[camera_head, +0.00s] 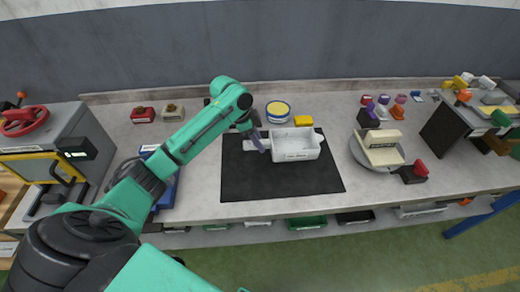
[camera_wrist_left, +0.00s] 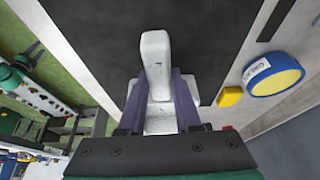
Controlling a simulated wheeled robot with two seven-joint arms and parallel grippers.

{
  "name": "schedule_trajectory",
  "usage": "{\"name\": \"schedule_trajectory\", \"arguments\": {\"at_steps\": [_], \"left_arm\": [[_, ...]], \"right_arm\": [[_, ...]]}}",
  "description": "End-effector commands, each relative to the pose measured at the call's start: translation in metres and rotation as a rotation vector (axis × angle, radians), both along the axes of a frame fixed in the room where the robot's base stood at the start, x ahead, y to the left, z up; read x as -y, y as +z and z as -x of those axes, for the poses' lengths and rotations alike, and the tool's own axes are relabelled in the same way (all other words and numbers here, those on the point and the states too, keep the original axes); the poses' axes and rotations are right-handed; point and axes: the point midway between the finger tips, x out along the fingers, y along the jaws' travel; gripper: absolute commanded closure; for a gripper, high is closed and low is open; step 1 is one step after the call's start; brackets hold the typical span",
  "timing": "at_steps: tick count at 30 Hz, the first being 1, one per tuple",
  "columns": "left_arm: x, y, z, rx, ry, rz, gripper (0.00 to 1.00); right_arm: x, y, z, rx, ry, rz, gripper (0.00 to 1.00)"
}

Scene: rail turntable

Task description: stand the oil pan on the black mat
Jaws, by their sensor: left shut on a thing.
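The oil pan (camera_head: 296,155) is a white, open, box-shaped tray with a handle on its left, seen in the head view over the black mat (camera_head: 275,182). It looks level. I cannot tell whether its bottom touches the mat. My left gripper (camera_head: 260,143) is shut on the handle. In the left wrist view the white handle (camera_wrist_left: 156,55) sticks out from between the purple fingers of the gripper (camera_wrist_left: 159,105), with the dark mat (camera_wrist_left: 90,35) behind it; the pan's body is hidden there. My right gripper is not in view.
A blue-and-yellow round tub (camera_head: 278,110) and a yellow block (camera_head: 303,120) stand behind the mat. A round turntable (camera_head: 358,151) with a cream block (camera_head: 382,150) is to the right. A grey machine (camera_head: 70,125) is at the left. Bare bench lies between mat and turntable.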

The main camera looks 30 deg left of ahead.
Motion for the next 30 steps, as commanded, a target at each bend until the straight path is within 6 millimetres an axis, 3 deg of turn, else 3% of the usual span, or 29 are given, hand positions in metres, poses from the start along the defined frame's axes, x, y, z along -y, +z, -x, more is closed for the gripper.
{"name": "schedule_trajectory", "arguments": {"at_steps": [8,14,15,17,26,30], "left_arm": [[0.0,-0.046,0.0,0.0,0.002,0.002,1.0],[0.0,-0.051,-0.001,0.004,0.0,0.001,1.0],[0.0,-0.051,-0.001,0.003,0.0,0.0,0.6],[0.0,-0.051,-0.001,0.003,0.0,0.0,0.38],[0.0,-0.051,-0.001,0.003,0.001,0.001,0.38],[-0.005,-0.039,0.002,0.004,0.002,0.0,0.38]], "right_arm": [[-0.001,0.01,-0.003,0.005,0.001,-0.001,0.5],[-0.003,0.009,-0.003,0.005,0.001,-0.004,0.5],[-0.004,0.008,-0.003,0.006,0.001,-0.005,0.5],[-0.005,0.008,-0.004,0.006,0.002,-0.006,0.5],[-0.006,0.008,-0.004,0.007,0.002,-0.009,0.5],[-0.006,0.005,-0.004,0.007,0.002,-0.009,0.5]]}}
